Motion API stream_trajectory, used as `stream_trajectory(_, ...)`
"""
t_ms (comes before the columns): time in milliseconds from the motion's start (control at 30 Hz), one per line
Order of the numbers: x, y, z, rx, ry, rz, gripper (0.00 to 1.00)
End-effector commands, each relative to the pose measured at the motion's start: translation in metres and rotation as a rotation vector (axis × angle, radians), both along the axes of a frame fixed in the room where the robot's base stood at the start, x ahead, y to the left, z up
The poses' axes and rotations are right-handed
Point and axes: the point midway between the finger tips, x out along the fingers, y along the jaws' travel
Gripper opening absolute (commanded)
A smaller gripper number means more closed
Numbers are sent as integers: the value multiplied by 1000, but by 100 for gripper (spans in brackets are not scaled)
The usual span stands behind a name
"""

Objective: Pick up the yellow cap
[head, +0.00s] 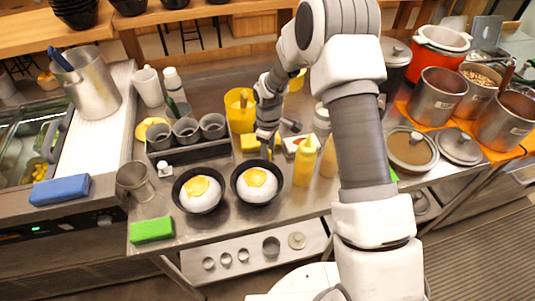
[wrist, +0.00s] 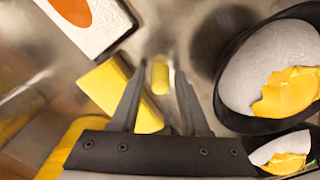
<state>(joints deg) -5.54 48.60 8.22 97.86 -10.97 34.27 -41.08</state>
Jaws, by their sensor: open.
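The yellow cap (wrist: 160,78) is a small upright cylinder on the steel counter in the wrist view. My gripper (wrist: 158,92) is open, with one finger on each side of the cap in the picture; I cannot tell whether either finger touches it. In the head view my gripper (head: 267,148) points down at the counter behind the two bowls, and the cap there is too small or hidden to make out clearly.
A yellow block (wrist: 118,88) lies left of the cap, beside a white box (wrist: 88,28). A black bowl (head: 257,181) with rice and egg is close in front, another bowl (head: 200,190) left of it. A yellow bottle (head: 305,160) stands to the right.

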Motion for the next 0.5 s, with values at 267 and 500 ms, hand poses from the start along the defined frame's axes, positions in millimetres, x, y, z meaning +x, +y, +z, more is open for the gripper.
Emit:
stream_trajectory(267,0,0,0,0,-1,0,31)
stream_trajectory(500,0,0,0,0,-1,0,8)
